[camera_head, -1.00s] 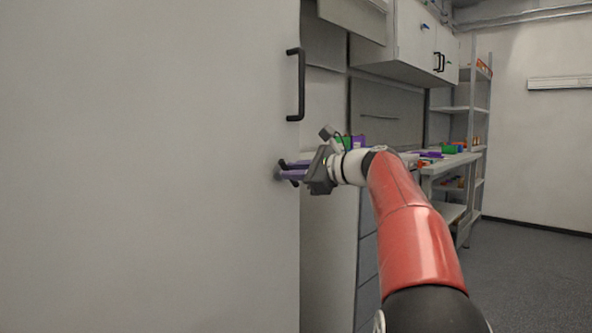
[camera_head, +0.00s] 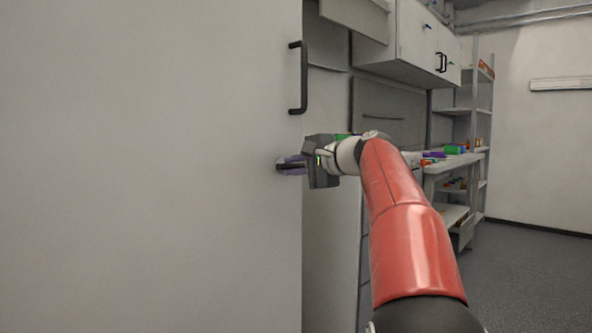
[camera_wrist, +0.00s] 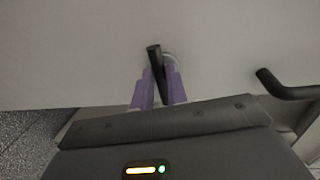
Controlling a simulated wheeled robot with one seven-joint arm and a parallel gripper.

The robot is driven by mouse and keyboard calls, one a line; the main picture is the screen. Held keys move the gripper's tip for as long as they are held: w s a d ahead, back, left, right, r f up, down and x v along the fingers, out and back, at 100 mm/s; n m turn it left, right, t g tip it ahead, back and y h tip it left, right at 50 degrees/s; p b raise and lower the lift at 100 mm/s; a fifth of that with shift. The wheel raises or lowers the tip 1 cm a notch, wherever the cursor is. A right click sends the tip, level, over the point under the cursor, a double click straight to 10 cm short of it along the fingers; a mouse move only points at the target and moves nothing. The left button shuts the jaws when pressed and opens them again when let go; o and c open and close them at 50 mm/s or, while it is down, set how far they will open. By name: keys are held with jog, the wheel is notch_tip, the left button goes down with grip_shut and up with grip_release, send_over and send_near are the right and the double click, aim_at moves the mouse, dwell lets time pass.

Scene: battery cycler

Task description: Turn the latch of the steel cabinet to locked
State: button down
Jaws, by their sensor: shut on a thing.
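The steel cabinet (camera_head: 150,170) fills the left of the head view with its flat pale door. The latch (camera_wrist: 154,56) is a short dark bar on a round light base, between the purple fingers in the wrist view. My gripper (camera_head: 285,166) is at the door near its right edge, below the handle, with its fingers shut on the latch; it also shows in the wrist view (camera_wrist: 162,85). In the head view the fingers and gripper body hide much of the latch, so its exact angle is hard to read there.
A black door handle (camera_head: 301,78) stands out above my gripper; it also shows in the wrist view (camera_wrist: 285,90). A workbench (camera_head: 450,165) with coloured items, wall cupboards (camera_head: 405,40) and a shelf rack (camera_head: 480,110) stand behind. Open floor (camera_head: 530,270) lies at the right.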

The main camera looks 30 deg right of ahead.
jog(key=shift+a+n, duration=0.1)
jog(key=shift+n, duration=0.3)
jog(key=shift+f, duration=0.1)
jog(key=c, duration=1.4)
grip_release()
jog(key=v, duration=0.7)
jog(key=shift+s+b, duration=0.4)
jog(key=shift+b, duration=0.05)
